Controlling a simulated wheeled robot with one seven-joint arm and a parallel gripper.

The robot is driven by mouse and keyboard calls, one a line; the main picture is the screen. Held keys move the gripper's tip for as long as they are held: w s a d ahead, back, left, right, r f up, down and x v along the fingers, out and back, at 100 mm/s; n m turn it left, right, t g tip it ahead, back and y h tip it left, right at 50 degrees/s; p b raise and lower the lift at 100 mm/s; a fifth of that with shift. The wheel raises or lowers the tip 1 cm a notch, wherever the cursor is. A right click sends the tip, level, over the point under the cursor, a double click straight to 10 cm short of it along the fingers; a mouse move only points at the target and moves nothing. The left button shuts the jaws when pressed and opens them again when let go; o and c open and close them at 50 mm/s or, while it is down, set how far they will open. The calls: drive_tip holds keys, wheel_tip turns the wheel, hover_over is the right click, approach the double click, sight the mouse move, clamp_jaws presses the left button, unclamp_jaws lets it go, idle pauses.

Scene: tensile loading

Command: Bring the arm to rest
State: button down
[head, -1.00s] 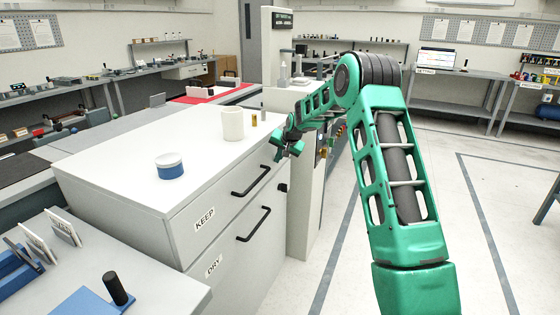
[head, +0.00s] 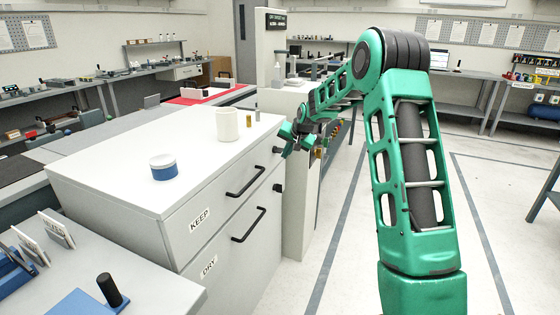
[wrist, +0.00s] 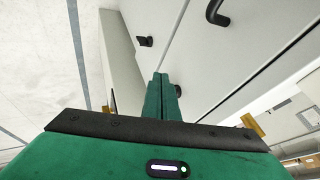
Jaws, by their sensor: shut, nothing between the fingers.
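My green arm (head: 410,160) reaches up and forward on the right of the head view, bent at a dark ribbed elbow. My gripper (head: 284,152) hangs beside the front right corner of the white cabinet (head: 185,209), near its top edge. In the wrist view the fingers of my gripper (wrist: 162,92) lie together, shut with nothing between them. The cabinet's drawer fronts fill much of that view. Whether the fingers touch the cabinet cannot be told.
On the cabinet stand a blue-and-white round container (head: 163,167), a cream cup (head: 227,124) and a small brass cylinder (head: 249,121). Black drawer handles (head: 245,182) stick out from its front. A tall grey machine (head: 270,60) stands behind. The floor (head: 335,285) at right is clear.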

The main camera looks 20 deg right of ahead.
drive_tip(key=s+d+r+n+g+h, duration=0.15)
drive_tip(key=s+r, duration=0.25)
drive_tip(key=s, duration=1.3)
drive_tip(key=s+a+r+g, duration=0.1)
drive_tip(key=s+r+g, duration=0.25)
drive_tip(key=s, duration=1.35)
drive_tip(key=s+a+f+g, duration=0.1)
drive_tip(key=s+a, duration=0.1)
drive_tip(key=s, duration=1.1)
drive_tip(key=s+a+f+g+y, duration=0.1)
drive_tip(key=s+a+f, duration=0.1)
drive_tip(key=s, duration=1)
drive_tip(key=shift+s+a, duration=0.3)
drive_tip(key=shift+s, duration=0.1)
drive_tip(key=shift+n+g, duration=0.25)
drive_tip(key=shift+g, duration=0.05)
drive_tip(key=shift+w+f, duration=0.25)
drive_tip(key=shift+w, duration=0.4)
